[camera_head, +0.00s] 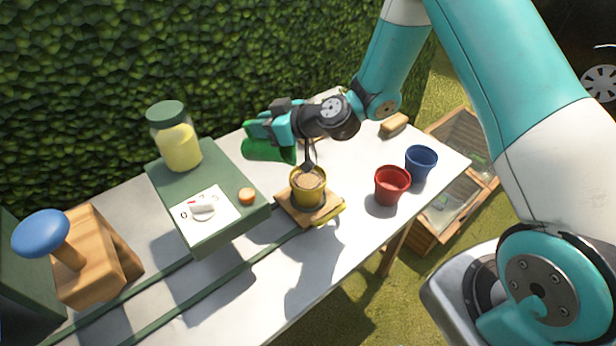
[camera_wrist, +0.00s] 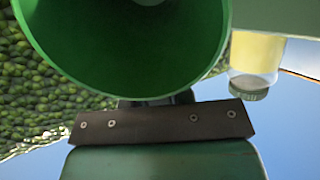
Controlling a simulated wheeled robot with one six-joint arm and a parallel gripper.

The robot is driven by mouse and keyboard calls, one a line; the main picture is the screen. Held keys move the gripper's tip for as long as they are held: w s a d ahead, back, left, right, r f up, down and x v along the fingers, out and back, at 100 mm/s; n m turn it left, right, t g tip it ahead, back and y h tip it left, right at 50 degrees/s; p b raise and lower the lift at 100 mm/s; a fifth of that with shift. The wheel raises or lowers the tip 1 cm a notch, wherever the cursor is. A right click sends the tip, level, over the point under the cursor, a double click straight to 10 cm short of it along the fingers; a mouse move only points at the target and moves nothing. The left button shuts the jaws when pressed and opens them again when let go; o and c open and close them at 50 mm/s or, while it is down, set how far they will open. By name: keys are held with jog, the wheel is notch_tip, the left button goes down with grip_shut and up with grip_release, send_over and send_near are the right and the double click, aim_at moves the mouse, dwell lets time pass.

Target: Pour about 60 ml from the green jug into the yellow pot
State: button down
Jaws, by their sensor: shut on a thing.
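The green jug (camera_head: 268,149) is at the back of the white table, left of and behind the yellow pot. My gripper (camera_head: 258,130) is shut on it. In the wrist view the jug's wide round green mouth (camera_wrist: 130,45) fills the top; no liquid level can be made out in it. The yellow pot (camera_head: 308,196) stands upright on a wooden board (camera_head: 291,212), with brown soil showing inside its rim. A thin dark piece rises at the pot's back edge. My gripper and the jug are apart from the pot.
Left of the pot, a green box (camera_head: 228,233) carries a yellow jar (camera_head: 178,150), a white card (camera_head: 203,225) and a small orange thing (camera_head: 246,196). A red pot (camera_head: 391,185) and blue pot (camera_head: 421,163) stand right. A blue-knobbed wooden block (camera_head: 90,265) is far left. The front table is clear.

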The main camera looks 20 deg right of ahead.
jog(key=shift+s+d+r+t+y+b, duration=0.25)
jog(key=shift+s+d+b, duration=0.25)
jog(key=shift+b, duration=1.35)
jog(key=shift+s+d+r+t+y+b, duration=0.15)
jog(key=shift+s+d+t+y+b, duration=0.25)
jog(key=shift+b, duration=1.4)
